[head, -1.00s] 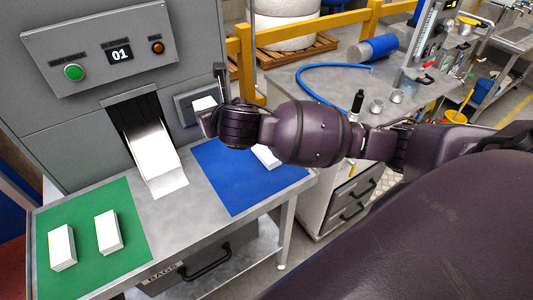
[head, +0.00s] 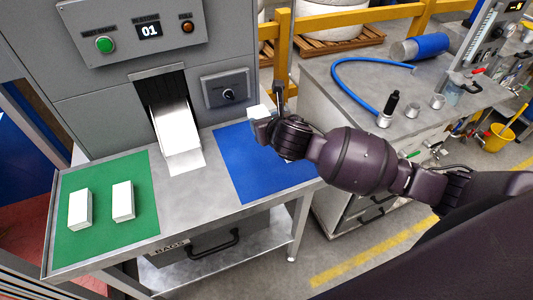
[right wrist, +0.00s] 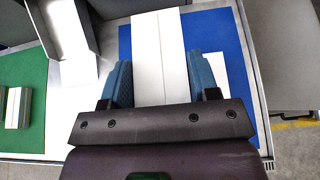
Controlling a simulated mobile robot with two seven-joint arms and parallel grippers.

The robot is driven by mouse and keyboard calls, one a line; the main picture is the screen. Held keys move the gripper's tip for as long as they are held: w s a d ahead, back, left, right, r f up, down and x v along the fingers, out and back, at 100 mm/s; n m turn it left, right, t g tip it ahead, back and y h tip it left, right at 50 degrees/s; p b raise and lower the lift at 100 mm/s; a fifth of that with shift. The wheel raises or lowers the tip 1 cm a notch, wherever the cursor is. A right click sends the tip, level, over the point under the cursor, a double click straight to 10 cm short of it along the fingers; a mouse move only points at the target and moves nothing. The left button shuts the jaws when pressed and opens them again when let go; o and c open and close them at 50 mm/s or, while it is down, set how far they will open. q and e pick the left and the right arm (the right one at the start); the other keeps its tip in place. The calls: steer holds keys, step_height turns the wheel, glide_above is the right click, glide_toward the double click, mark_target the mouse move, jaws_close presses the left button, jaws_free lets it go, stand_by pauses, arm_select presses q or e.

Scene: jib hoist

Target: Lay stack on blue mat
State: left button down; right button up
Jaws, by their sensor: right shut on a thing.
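My right gripper (head: 268,118) is shut on a white stack (head: 258,111) and holds it over the far right part of the blue mat (head: 235,160). In the right wrist view the held stack (right wrist: 160,45) lies between the two blue finger pads, with the blue mat (right wrist: 125,45) beneath and around it. Another white stack (right wrist: 217,72) lies on the mat, right of the held one and partly hidden by a finger. In the head view my right arm hides most of it. My left gripper is not in view.
Two white stacks (head: 80,209) (head: 123,201) stand on a green mat (head: 105,235) at the left. A chute (head: 177,135) comes out of the grey machine (head: 130,95) between the mats. A knob panel (head: 227,88) is behind the blue mat. A yellow rail (head: 350,20) runs behind.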

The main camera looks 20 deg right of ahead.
mark_target(266, 162)
step_height(266, 162, down, 13)
steer(key=shift+r+b, duration=0.1)
steer(key=shift+b, duration=0.4)
steer(key=o, duration=1)
steer(key=shift+c, duration=0.2)
steer(key=shift+s+r, duration=0.1)
steer(key=shift+s, duration=0.1)
steer(key=v, duration=1.1)
steer(key=shift+s+r+p, duration=0.2)
steer(key=shift+s+p, duration=0.1)
